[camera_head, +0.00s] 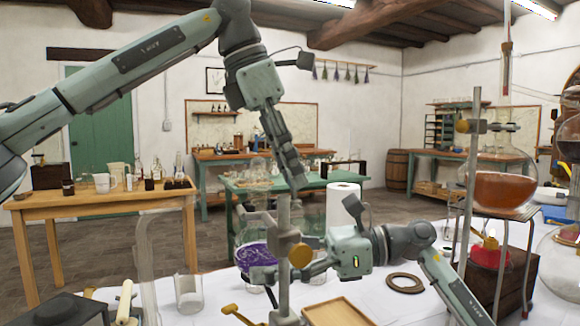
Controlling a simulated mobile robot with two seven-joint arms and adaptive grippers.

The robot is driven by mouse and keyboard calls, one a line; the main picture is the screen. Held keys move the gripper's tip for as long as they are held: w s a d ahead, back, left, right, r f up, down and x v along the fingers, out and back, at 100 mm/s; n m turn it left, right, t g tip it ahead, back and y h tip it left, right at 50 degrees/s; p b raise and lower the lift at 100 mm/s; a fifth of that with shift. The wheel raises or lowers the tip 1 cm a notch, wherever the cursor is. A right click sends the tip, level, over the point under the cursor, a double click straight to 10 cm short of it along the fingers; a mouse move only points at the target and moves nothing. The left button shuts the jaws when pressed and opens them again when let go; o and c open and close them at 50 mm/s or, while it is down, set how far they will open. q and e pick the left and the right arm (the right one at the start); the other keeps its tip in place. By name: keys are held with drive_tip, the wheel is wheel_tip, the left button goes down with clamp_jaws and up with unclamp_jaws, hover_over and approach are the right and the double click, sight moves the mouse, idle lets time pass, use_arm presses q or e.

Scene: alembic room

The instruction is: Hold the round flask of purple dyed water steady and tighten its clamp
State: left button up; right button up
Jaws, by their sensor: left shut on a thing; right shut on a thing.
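The round flask of purple dyed water (254,258) is left of centre, behind a grey stand rod (284,228). A brass clamp knob (300,256) sits on the rod's right side. My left gripper (297,181) reaches down from above, its fingers shut at the rod's top; the exact contact is hard to see. My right gripper (264,275) comes in from the right, with its fingers passing behind the rod and shut at the flask's lower side. The rod and knob hide part of those fingers. The clamp's grip on the flask neck is unclear.
A wooden tray (338,313), a brown ring (405,283) and a glass beaker (188,294) lie on the white table. At right, a flask of orange liquid (500,188) stands above a red burner (488,253). A paper roll (342,203) stands behind.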

use_arm(q)
drive_tip(key=shift+m, duration=0.4)
drive_tip(key=o, duration=1.2)
drive_tip(key=shift+c, duration=0.2)
drive_tip(key=shift+r, duration=0.1)
drive_tip(key=v, duration=1.2)
drive_tip(key=shift+w+a, duration=0.15)
drive_tip(key=shift+w, duration=0.05)
